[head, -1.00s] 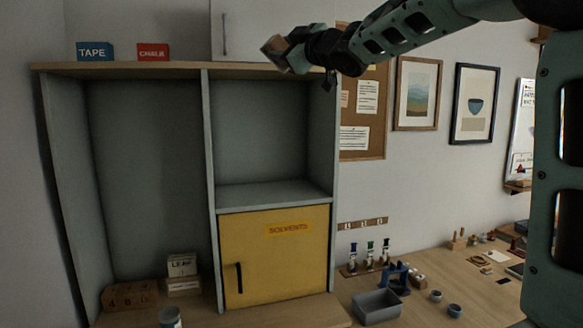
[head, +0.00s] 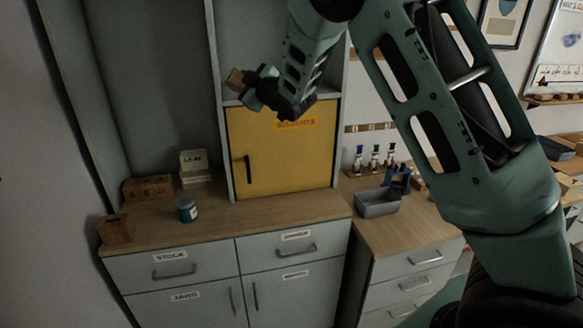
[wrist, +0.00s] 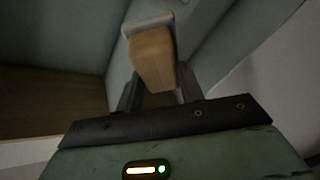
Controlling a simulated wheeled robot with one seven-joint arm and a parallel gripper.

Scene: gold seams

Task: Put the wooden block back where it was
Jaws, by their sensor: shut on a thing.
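The wooden block (wrist: 153,57) is between the fingers of my gripper (wrist: 157,88) in the wrist view, and the gripper is shut on it. In the head view the block (head: 234,77) shows as a small brown piece at the tip of my gripper (head: 246,84). The gripper holds it in the air in front of the cabinet, near the top of the yellow solvents door (head: 280,155). In the wrist view a pale-edged grey piece shows behind the block's upper end; I cannot tell what it is.
The wooden counter (head: 270,205) below carries a lettered wooden box (head: 148,188), a LEAF card box (head: 194,163), a dark jar (head: 187,209) and a brown block-like holder (head: 116,229). A grey bin (head: 377,203) stands on the right bench. The counter before the yellow door is clear.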

